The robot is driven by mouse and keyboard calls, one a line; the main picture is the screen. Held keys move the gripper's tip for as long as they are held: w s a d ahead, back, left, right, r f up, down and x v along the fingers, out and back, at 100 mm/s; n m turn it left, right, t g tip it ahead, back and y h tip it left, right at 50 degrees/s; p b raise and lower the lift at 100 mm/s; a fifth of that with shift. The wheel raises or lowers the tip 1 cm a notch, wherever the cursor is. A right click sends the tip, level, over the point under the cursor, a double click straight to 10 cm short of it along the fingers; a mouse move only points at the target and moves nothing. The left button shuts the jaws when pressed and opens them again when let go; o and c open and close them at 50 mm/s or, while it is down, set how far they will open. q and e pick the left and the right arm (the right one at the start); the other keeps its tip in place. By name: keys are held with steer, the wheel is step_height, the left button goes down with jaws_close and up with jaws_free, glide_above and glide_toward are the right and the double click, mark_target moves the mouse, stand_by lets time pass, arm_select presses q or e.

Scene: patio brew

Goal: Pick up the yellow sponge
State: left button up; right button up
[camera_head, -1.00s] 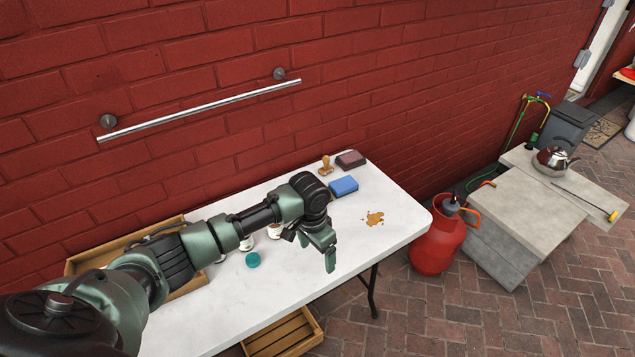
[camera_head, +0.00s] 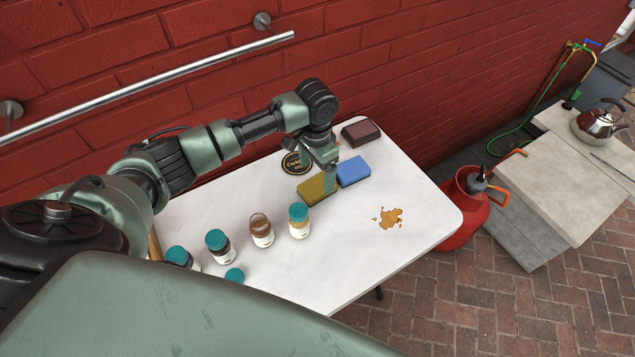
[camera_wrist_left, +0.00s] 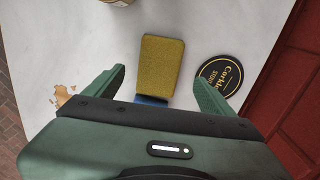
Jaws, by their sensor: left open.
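The yellow sponge (camera_head: 316,190) lies flat on the white table (camera_head: 290,270), beside a blue sponge (camera_head: 353,171). In the left wrist view the yellow sponge (camera_wrist_left: 161,65) lies ahead of and between the fingers, with the blue sponge (camera_wrist_left: 150,100) partly hidden behind the gripper body. My left gripper (camera_head: 330,178) is open, above and close to the yellow sponge; its fingers (camera_wrist_left: 160,88) stand apart on either side, with nothing held. I cannot tell the exact height gap. My right gripper is not in view.
A round black coaster (camera_head: 296,162) lies beside the yellow sponge. A dark stamp pad (camera_head: 361,132) sits near the wall. Several jars, one with a teal lid (camera_head: 299,220), stand at the front left. A brown spill (camera_head: 389,218) marks the right part of the table.

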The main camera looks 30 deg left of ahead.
mark_target(317, 185)
arm_select(q)
steer(key=shift+s+d+f+p, duration=0.15)
steer(key=shift+f+p, duration=0.2)
steer(key=shift+f, duration=0.6)
steer(key=f, duration=0.3)
steer(key=shift+w+f, duration=0.2)
steer(key=shift+f, duration=0.3)
steer(key=c, duration=1.4)
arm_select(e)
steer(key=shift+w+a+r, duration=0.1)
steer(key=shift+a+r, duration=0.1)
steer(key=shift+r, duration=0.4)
